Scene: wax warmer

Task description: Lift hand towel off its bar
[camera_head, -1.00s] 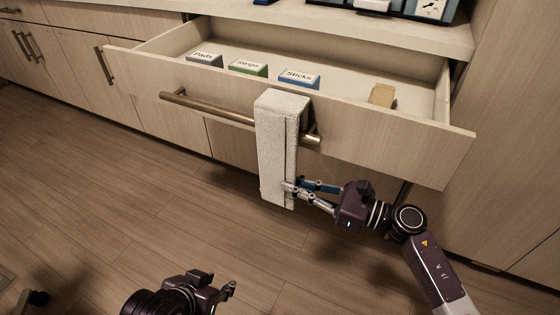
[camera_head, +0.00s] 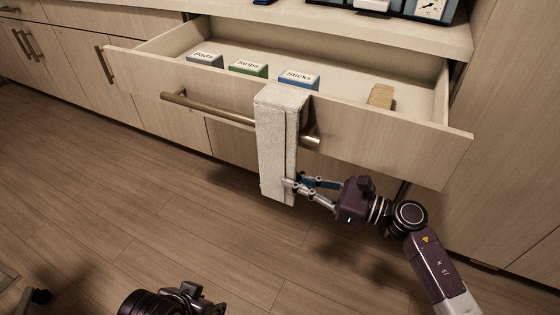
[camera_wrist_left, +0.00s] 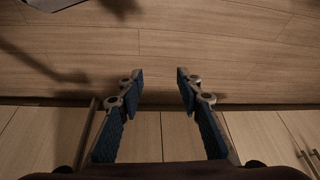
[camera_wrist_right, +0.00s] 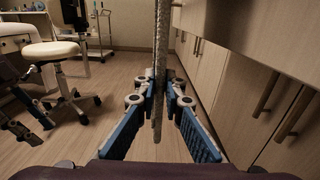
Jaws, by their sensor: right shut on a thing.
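The white hand towel (camera_head: 272,150) hangs folded over the brass bar (camera_head: 215,110) on the front of the open drawer. My right gripper (camera_head: 292,186) is shut on the towel's right edge near its lower end. In the right wrist view the towel (camera_wrist_right: 160,60) shows edge-on as a thin strip between the fingertips (camera_wrist_right: 161,88). My left gripper is at the bottom of the head view, its fingers hardly visible there. In the left wrist view its fingers (camera_wrist_left: 158,75) are apart with nothing between them, above the floor.
The open drawer (camera_head: 330,119) holds a Pads box (camera_head: 205,60), a green-sided box (camera_head: 248,69), a blue-sided Sticks box (camera_head: 299,80) and a tan block (camera_head: 381,96). A white stool (camera_wrist_right: 52,50) shows in the right wrist view.

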